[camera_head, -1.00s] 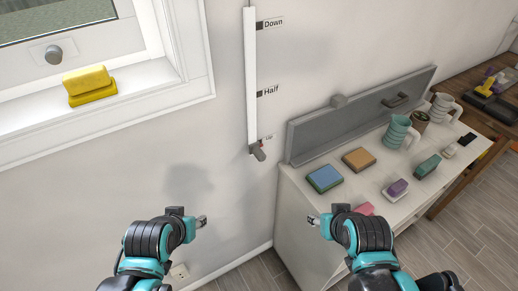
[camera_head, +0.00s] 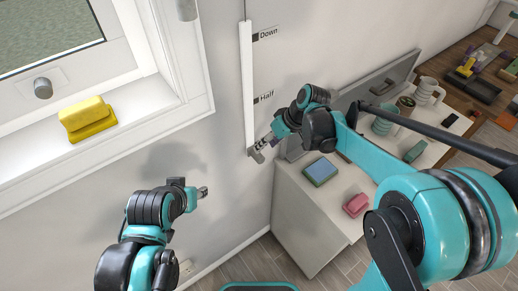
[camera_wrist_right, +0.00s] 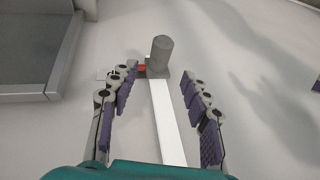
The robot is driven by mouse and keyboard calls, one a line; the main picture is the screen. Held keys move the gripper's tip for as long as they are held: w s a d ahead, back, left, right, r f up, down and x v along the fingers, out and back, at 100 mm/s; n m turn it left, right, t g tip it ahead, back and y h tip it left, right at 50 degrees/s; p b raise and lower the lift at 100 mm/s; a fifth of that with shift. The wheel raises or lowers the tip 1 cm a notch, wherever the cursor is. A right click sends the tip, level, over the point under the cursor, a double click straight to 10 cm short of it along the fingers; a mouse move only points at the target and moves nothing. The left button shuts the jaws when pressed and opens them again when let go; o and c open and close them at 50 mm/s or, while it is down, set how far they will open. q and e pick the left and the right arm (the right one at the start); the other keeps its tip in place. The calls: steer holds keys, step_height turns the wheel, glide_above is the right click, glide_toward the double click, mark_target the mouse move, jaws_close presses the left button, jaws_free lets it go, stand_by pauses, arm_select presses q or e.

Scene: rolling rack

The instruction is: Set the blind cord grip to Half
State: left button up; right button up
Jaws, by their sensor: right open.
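The blind cord grip (camera_head: 257,155) is a grey knob at the bottom of a white vertical rail (camera_head: 249,85) on the wall. The Half label (camera_head: 266,97) is midway up the rail and the Down label (camera_head: 267,34) is at the top. The Up label is hidden by my right gripper (camera_head: 265,145), which is at the rail's lower end. In the right wrist view the grip (camera_wrist_right: 160,57) stands just beyond and between the open fingertips of my right gripper (camera_wrist_right: 162,77); no clear contact shows. My left gripper (camera_head: 203,192) hangs away from the rail, its jaws too small to read.
Wall below the rail is clear.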

mark_target(257, 156)
steer(key=b+x, duration=0.1)
steer(key=x, duration=0.6)
steer(key=shift+r, duration=0.1)
jaws_close()
